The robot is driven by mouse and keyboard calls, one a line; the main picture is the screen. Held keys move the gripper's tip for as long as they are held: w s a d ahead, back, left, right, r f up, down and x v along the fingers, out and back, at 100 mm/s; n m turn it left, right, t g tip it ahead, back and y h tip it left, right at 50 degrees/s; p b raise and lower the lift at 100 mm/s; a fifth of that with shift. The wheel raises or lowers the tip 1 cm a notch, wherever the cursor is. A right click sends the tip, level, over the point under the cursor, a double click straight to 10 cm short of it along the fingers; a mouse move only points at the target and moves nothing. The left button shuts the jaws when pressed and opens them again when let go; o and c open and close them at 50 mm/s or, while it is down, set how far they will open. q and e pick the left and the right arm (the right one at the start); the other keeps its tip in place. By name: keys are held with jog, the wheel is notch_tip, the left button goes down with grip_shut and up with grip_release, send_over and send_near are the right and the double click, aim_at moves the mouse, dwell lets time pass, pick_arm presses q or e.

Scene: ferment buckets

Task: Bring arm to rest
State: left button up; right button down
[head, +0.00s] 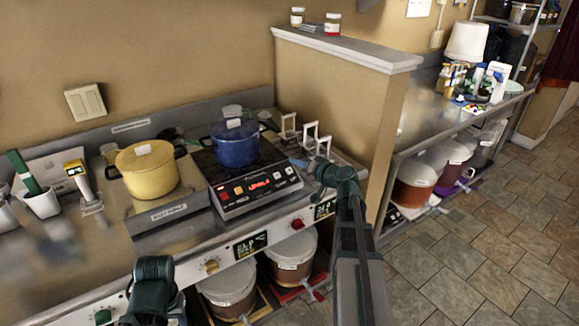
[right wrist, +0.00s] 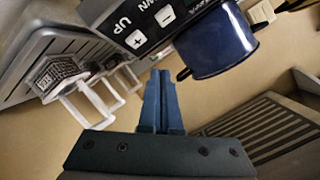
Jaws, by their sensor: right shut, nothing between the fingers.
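My right gripper (head: 316,166) is in front of the right end of the cooktop panel in the head view, over the counter's front part. In the right wrist view its blue fingers (right wrist: 160,100) are together with nothing between them. My left arm (head: 152,288) comes in at the bottom left of the head view; its fingers do not show.
A blue pot (head: 236,145) stands on the black induction cooktop (head: 250,190), with a yellow pot (head: 150,172) to its left. White frame-like holders (head: 311,135) stand right of the cooktop. A partition wall (head: 345,95) rises beyond them. Lidded buckets (head: 228,288) sit below the counter.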

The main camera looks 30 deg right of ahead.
jog(key=shift+s+r+p, duration=0.4)
jog(key=shift+s+r, duration=0.05)
jog(key=shift+r, duration=0.25)
